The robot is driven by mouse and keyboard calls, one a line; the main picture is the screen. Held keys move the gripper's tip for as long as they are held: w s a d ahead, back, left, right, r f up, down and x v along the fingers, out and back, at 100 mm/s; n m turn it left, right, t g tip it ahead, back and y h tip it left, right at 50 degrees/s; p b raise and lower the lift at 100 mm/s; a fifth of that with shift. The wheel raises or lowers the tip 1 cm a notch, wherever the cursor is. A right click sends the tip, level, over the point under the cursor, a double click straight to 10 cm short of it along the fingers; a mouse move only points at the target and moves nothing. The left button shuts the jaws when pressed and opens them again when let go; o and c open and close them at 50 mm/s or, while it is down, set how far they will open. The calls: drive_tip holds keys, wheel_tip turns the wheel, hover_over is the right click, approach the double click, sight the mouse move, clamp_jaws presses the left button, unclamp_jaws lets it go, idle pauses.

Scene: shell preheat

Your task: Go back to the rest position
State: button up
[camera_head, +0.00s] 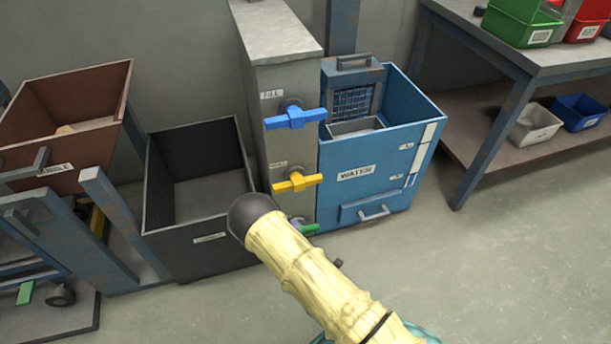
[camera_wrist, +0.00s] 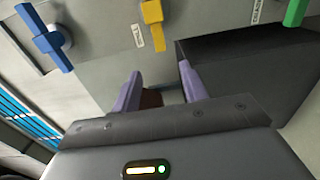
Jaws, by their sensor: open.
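My gripper (camera_wrist: 160,90) shows in the wrist view with its two purple fingers apart and nothing held between them. In the head view my arm reaches up from the bottom and hides most of the gripper. The arm's dark end appears in front of the grey valve column (camera_head: 285,80). The column carries a blue valve handle (camera_head: 295,117), a yellow one (camera_head: 297,182) and a green one (camera_head: 309,228), the green partly hidden by my arm. All three also show in the wrist view, the yellow handle (camera_wrist: 152,14) beyond the fingers, apart from them.
A blue water tank (camera_head: 345,200) stands right of the column. A black open bin (camera_head: 205,250) stands left, beside a brown bin (camera_head: 100,150) on a blue frame. A workbench (camera_head: 560,58) with small bins is at upper right. The floor (camera_head: 500,270) at lower right is clear.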

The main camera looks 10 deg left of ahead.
drive_tip(key=w+d+r+m+g+h, duration=0.65)
drive_tip(key=w+d+r+m, duration=0.2)
drive_tip(key=d+m, duration=0.4)
drive_tip(key=s+d+r+m+g+h, duration=0.1)
drive_tip(key=s+d+r+m+g, duration=0.2)
drive_tip(key=s+d+r+m, duration=0.45)
drive_tip(key=s+d+r+m+g, duration=0.4)
drive_tip(key=s+r, duration=0.3)
drive_tip(key=s, duration=0.4)
drive_tip(key=w+p+v, duration=0.2)
drive_tip(key=p+v, duration=1)
drive_tip(key=w+r+p+v, duration=0.1)
drive_tip(key=w+p+v, duration=0.2)
drive_tip(key=p+v, duration=0.9)
drive_tip(key=w+r+p+v, duration=0.1)
drive_tip(key=w+p+v, duration=0.2)
drive_tip(key=p+v, duration=0.9)
drive_tip(key=shift+w+n+p, duration=0.15)
drive_tip(key=shift+n+p, duration=0.15)
drive_tip(key=shift+p, duration=0.4)
